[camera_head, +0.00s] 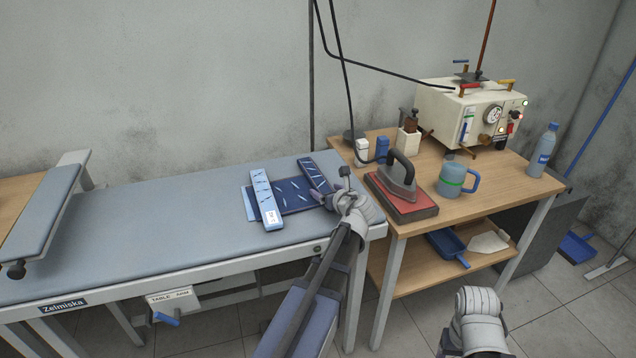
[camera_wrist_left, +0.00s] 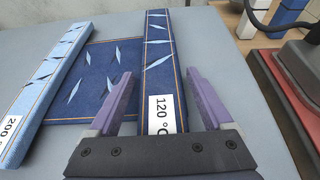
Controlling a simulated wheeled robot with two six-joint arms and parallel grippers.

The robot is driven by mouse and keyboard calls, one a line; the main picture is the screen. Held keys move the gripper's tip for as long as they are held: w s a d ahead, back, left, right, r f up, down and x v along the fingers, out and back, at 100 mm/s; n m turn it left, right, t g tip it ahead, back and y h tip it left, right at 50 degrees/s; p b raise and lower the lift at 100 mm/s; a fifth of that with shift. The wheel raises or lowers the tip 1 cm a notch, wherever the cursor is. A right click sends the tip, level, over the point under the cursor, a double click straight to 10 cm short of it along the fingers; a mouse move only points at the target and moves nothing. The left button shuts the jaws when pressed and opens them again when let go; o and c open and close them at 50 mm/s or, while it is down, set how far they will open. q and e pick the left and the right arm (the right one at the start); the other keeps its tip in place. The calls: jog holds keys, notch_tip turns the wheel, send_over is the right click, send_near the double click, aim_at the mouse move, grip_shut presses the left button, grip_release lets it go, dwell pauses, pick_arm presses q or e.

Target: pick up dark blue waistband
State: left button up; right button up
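The dark blue waistband (camera_head: 310,167) is a narrow strip with light slashes and orange stitching, at the right end of the ironing table. In the left wrist view the waistband (camera_wrist_left: 158,48) runs away from me and carries a "120 °C" label at its near end. My left gripper (camera_head: 325,191) is over its near part. In the left wrist view the gripper (camera_wrist_left: 160,73) is open, with one purple finger on each side of the strip. I cannot tell whether the fingers touch it. My right arm shows at the lower right, but its gripper is not visible.
A light blue strip (camera_head: 263,197) labelled 200 lies left, by a dark blue denim panel (camera_head: 292,197). The ironing table (camera_head: 150,220) is clear further left. The wooden table on the right holds an iron (camera_head: 397,176), a mug (camera_head: 456,181) and a machine (camera_head: 470,115).

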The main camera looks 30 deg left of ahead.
pick_arm(q)
jog(key=c, duration=1.2)
jog(key=shift+r, duration=0.1)
jog(key=shift+c, duration=0.2)
